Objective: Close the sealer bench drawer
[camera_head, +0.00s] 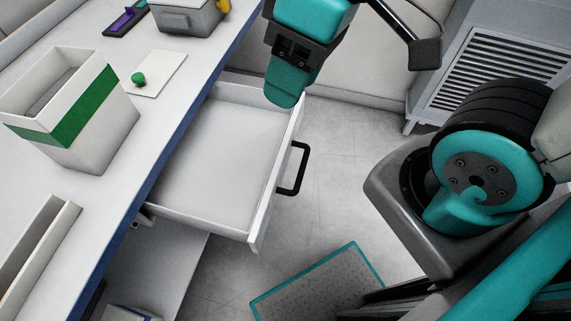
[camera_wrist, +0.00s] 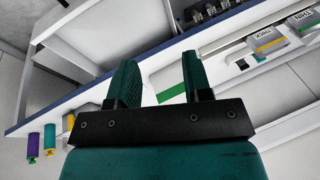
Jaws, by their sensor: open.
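The sealer bench drawer (camera_head: 215,150) stands pulled out from under the bench top in the head view. It is white and looks empty. Its black bar handle (camera_head: 300,168) is on the front panel, facing right. My gripper (camera_head: 287,98) hangs near the far end of the drawer front, above and beyond the handle, and does not hold it. Whether it touches the drawer front cannot be told. In the wrist view my gripper (camera_wrist: 160,64) shows two teal fingers spread apart with nothing between them. I cannot make out the drawer for certain in that view.
The white bench top (camera_head: 125,195) has a blue edge. On it stand a white bin with a green band (camera_head: 72,110), a card with a green knob (camera_head: 152,76) and a grey container (camera_head: 187,18). A teal-edged mat (camera_head: 315,290) lies on the floor. A grey vented cabinet (camera_head: 490,65) stands at right.

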